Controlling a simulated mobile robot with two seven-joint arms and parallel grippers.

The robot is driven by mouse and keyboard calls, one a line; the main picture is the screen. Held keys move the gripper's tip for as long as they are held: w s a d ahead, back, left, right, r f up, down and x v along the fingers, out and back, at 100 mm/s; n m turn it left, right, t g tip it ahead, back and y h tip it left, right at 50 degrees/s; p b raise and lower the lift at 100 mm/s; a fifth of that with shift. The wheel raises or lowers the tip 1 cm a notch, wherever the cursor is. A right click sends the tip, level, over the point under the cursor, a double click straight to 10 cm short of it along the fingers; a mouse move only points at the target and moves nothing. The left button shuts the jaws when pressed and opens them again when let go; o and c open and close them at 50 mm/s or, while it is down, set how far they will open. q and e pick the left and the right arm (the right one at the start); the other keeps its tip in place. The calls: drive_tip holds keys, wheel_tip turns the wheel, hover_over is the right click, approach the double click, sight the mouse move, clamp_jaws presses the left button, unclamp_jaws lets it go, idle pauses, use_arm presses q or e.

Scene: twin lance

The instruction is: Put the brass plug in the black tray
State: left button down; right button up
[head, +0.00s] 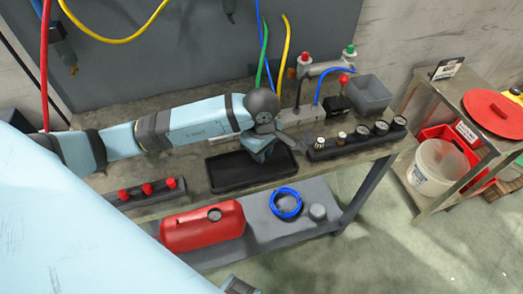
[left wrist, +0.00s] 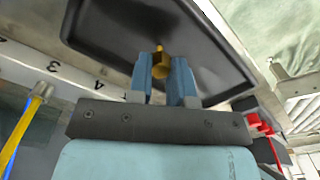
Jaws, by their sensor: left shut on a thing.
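The brass plug (left wrist: 161,66) is between the two blue fingers of my left gripper (left wrist: 164,75) in the left wrist view, and the gripper is shut on it. The black tray (left wrist: 98,22) lies behind and below the plug in that view. In the head view my left gripper (head: 261,157) points down over the black tray (head: 226,177), inside its outline. The plug is hidden there by the gripper. I cannot tell whether the plug touches the tray floor.
A dark rail with gauges and fittings (head: 350,147) stands right of the tray, and a grey bin (head: 368,92) behind it. A rail with red knobs (head: 147,190) is at the bench's left. A red tank (head: 203,227) and blue coil (head: 286,204) lie on the lower shelf.

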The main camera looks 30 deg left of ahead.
use_arm(q)
drive_tip(key=c, duration=1.1)
unclamp_jaws()
drive_tip(key=shift+o, duration=0.2)
drive_tip(key=shift+r+p, duration=0.2)
drive_tip(key=shift+p, duration=0.15)
drive_tip(key=shift+r, duration=0.35)
wheel_tip(320, 180, up, 11)
drive_tip(key=b, duration=0.1)
drive_tip(key=shift+s, duration=0.1)
